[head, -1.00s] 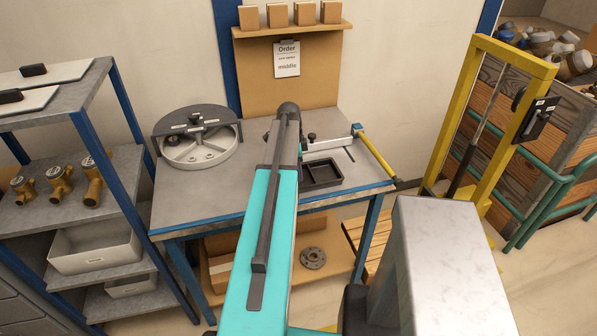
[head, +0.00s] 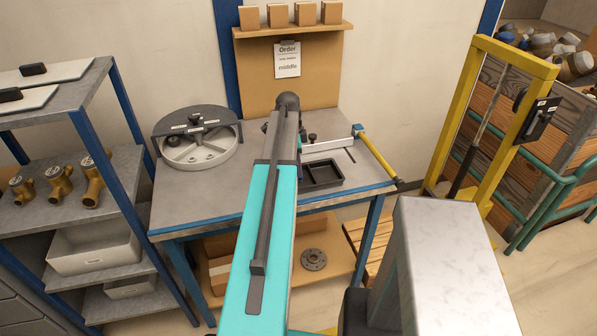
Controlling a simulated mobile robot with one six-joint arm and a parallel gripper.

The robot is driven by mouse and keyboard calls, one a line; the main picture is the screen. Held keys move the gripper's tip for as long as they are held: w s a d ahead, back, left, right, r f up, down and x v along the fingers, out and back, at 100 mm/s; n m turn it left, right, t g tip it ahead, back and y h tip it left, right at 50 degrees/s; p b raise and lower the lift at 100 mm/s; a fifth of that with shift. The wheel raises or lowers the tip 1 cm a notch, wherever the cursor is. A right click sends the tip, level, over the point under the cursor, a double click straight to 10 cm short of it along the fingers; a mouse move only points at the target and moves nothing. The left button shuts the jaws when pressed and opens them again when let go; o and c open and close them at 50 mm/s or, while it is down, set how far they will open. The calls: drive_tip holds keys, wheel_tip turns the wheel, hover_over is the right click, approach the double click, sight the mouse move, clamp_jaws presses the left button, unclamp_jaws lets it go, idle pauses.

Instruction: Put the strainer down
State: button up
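I cannot make out a strainer in my arm's grasp. My teal arm reaches over the workbench (head: 185,208), and its dark far end hides what is below and behind it. My gripper does not show, so its fingers and anything between them are hidden. Several brass fittings stand on the left shelf, among them a larger one with a slanted branch (head: 92,182) and a middle one (head: 58,184); I cannot tell whether these are strainers. A black tray (head: 337,181) lies on the bench right of my arm.
A round grey fixture (head: 200,150) stands at the bench's back left. A yellow-handled lever (head: 378,158) lies at the right. An order sheet (head: 287,60) reading "middle" hangs behind. A yellow frame (head: 460,100) stands right. The bench's front left is clear.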

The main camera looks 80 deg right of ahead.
wheel_tip(320, 180, up, 9)
drive_tip(key=w+b, duration=0.1)
drive_tip(key=b, duration=0.1)
drive_tip(key=shift+b, duration=0.3)
drive_tip(key=shift+a, duration=0.1)
idle(0.8)
